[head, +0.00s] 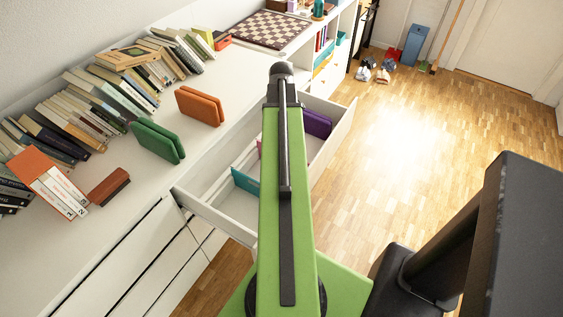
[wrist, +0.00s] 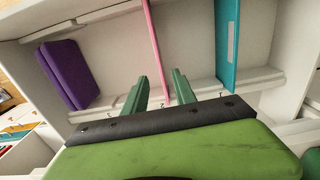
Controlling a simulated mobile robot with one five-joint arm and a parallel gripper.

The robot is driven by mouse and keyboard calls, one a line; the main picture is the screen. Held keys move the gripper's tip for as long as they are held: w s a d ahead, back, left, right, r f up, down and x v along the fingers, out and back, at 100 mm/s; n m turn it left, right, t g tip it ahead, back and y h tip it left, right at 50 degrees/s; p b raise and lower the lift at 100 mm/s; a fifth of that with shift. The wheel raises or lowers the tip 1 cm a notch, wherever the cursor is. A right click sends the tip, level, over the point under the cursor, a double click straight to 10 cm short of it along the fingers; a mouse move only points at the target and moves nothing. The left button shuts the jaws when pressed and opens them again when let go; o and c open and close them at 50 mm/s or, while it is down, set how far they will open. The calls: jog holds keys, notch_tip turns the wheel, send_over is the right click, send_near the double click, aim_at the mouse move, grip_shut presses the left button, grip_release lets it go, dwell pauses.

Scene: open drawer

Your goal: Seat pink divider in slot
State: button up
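The pink divider (wrist: 155,45) is a thin upright panel in the open drawer (wrist: 192,45). Its near end comes down by the numbered slot rail, close to the mark 2. My gripper (wrist: 160,80) is open, its two green fingers apart on either side of the divider's near end, with a gap on each side. I cannot tell whether the divider's lower edge is in a slot. In the head view only a sliver of the pink divider (head: 259,148) shows beside my arm, which hides the gripper.
A teal divider (wrist: 228,45) stands right of the pink one; a purple case (wrist: 67,75) lies at the left of the drawer. On the cabinet top are a green case (head: 157,142), an orange case (head: 200,106) and rows of books (head: 92,105). Floor right of the drawer is clear.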

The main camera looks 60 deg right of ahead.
jog(key=f+b, duration=1.7)
jog(key=shift+s+d+f, duration=0.15)
jog(key=shift+s+f, duration=0.1)
jog(key=shift+s, duration=0.05)
jog(key=shift+r, duration=0.2)
grip_shut()
dwell(0.5)
